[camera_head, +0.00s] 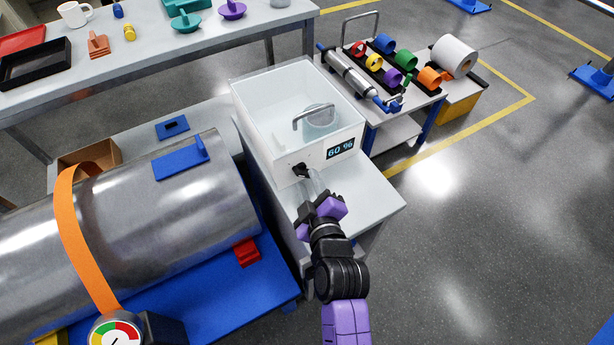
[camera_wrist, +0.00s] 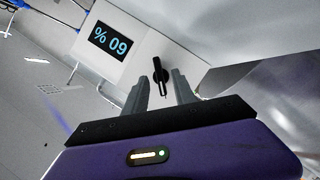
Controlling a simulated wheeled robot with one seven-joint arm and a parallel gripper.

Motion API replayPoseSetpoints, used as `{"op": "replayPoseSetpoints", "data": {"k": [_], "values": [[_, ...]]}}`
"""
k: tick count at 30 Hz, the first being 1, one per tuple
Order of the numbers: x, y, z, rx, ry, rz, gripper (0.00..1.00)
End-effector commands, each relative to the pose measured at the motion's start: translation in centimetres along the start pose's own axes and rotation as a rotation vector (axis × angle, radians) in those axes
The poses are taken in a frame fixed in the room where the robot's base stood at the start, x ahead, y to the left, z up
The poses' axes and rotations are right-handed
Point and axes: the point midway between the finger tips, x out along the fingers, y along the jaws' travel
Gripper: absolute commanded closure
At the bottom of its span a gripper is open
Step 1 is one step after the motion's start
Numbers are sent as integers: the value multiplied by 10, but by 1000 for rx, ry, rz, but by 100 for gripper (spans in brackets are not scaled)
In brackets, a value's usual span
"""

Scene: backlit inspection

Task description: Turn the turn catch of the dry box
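The dry box (camera_head: 256,98) is a white box with a clear top, standing on a small grey-white table. Its front shows a "60 %" display (camera_head: 341,148), which appears upside down in the wrist view (camera_wrist: 110,39). The black turn catch (camera_head: 299,169) is on the front face, left of the display; it also shows in the wrist view (camera_wrist: 158,70). My gripper (camera_head: 312,184) is in front of the catch. In the wrist view its two grey fingers (camera_wrist: 162,88) are apart, with the catch seen between them. I cannot tell whether they touch it.
A large metal cylinder (camera_head: 150,215) with an orange strap lies on a blue stand at the left. A cart (camera_head: 400,125) with coloured rings stands behind right. The tabletop (camera_head: 365,195) right of my gripper is bare.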

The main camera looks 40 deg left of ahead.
Motion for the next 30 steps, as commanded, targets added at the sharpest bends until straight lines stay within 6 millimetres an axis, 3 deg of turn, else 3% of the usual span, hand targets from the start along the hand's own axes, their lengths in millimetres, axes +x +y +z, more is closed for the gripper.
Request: {"op": "replayPoseSetpoints", "data": {"k": [6, 16, 17, 21, 22, 30], "values": [[22, 0, 0, 2, 0, 1, 68], [26, 0, 0, 1, 0, 1, 68], [25, 0, 0, 1, 0, 1, 70], [25, 0, 0, 1, 0, 1, 98], [25, 0, 0, 1, 0, 1, 100], [25, 0, 0, 5, 0, 0, 100]]}}
